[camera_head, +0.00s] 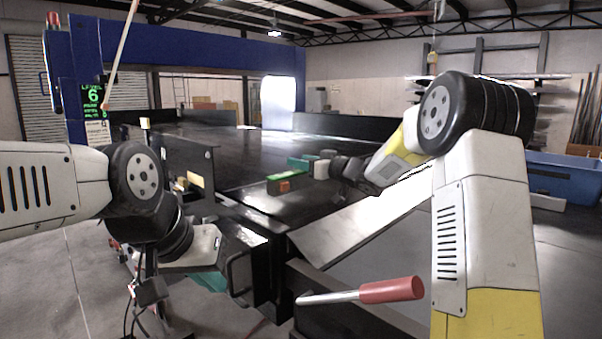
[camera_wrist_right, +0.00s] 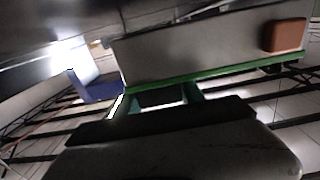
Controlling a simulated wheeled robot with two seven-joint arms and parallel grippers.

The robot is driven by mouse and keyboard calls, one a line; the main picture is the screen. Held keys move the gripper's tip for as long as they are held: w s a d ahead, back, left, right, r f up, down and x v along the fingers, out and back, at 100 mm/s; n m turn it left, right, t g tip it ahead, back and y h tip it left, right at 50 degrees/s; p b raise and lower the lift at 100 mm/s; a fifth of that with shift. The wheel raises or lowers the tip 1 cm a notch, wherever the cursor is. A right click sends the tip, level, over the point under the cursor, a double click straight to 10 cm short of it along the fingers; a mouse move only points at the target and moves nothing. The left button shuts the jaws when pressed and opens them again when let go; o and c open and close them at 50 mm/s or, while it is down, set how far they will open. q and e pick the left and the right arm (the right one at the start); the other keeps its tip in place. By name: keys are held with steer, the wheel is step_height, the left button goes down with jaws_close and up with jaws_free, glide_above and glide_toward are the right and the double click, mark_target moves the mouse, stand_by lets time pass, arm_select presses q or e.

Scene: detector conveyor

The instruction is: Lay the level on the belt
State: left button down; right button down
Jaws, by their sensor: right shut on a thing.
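The level (camera_head: 298,181) is a short bar with a green edge and an orange block, in the head view above the belt. In the right wrist view the level (camera_wrist_right: 205,55) appears as a long grey face with a green edge and an orange block at its right end. My right gripper (camera_head: 304,170) is shut on it. The level looks a little above the belt (camera_head: 290,205), though the gap is hard to judge. My left gripper (camera_head: 241,270) hangs low at the belt's near left side, away from the level. Its fingers cannot be made out clearly.
A dark wall panel (camera_head: 188,165) borders the belt on the left. The blue detector frame (camera_head: 185,46) spans it behind. A red-handled tool (camera_head: 392,290) is near the front. A blue bin (camera_head: 566,178) stands at right. The belt beyond the level looks clear.

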steer(key=shift+s+a+f, duration=0.1)
steer(key=shift+a+f, duration=0.1)
steer(key=shift+f, duration=1.35)
steer(key=shift+f, duration=0.15)
steer(key=c, duration=0.7)
jaws_free()
steer(key=v, duration=1.2)
